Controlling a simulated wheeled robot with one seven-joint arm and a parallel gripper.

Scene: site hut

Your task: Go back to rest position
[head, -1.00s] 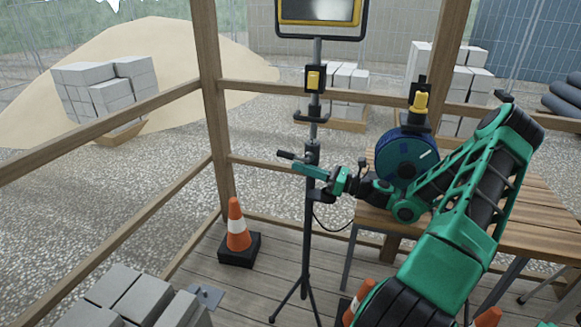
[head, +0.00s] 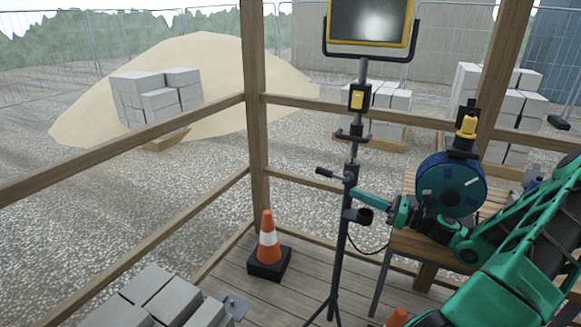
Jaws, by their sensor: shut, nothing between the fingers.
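My gripper (head: 357,194) is in the head view, at the end of my green arm, which reaches in from the lower right. Its green fingers are closed together with nothing seen between them. The fingertips are at the pole of the lamp stand (head: 344,245) in the picture; I cannot tell whether they touch it. The stand carries a yellow-framed floodlight (head: 369,22) at the top and a yellow switch (head: 357,99) on its pole.
A wooden bench (head: 400,241) at the right holds a blue reel (head: 450,184). A traffic cone (head: 268,240) stands on the plank floor. Grey blocks (head: 160,292) are at the lower left. Timber rails (head: 120,145) edge the hut.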

